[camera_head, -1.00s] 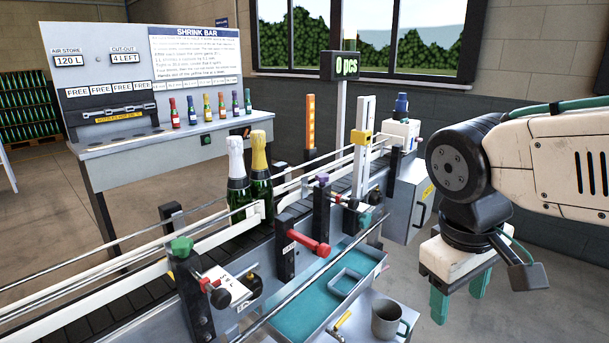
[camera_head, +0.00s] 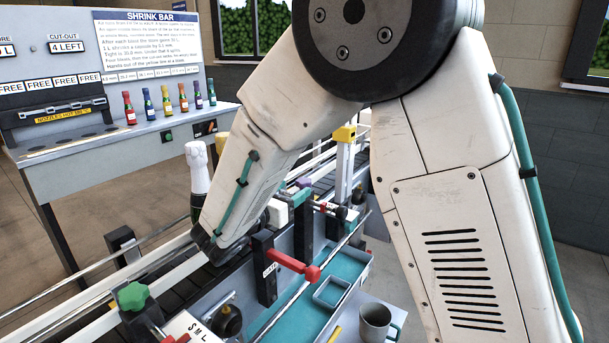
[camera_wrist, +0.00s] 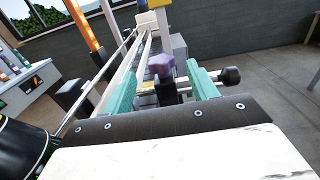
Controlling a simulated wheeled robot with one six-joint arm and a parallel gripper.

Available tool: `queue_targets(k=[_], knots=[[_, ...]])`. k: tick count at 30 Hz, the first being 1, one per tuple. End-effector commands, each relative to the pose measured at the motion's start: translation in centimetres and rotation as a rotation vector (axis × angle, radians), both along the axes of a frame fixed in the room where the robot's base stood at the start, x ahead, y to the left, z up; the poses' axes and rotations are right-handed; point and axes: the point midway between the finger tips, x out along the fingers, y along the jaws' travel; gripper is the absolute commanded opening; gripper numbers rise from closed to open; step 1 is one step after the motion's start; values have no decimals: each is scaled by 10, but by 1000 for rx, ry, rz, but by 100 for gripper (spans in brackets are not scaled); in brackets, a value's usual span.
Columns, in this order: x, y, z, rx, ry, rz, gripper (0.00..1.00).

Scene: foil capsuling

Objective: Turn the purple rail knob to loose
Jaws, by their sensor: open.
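The purple rail knob (camera_wrist: 161,66) shows in the wrist view between the two teal fingers of my gripper (camera_wrist: 163,70), with gaps on both sides. It sits on a dark post beside the conveyor rails. My gripper is open and empty. In the head view the purple knob (camera_head: 303,183) is a small patch behind a teal finger of my gripper (camera_head: 300,197), and my arm hides part of that area. I cannot tell from these views whether the fingertips are level with the knob.
A red lever (camera_head: 292,263) and a green knob (camera_head: 132,296) are on nearer rail posts. A foil-topped bottle (camera_head: 197,170) stands on the conveyor, partly behind my arm. A teal tray (camera_head: 264,322) and a grey mug (camera_head: 375,321) are in front. A black-ended rod (camera_wrist: 230,76) lies beyond the right finger.

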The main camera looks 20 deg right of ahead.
Motion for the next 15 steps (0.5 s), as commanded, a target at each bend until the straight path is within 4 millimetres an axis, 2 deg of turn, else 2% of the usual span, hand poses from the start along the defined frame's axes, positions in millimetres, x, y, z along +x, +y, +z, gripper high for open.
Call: queue_targets(k=[15], knots=[[40,-55,0,4,-1,-2,58]])
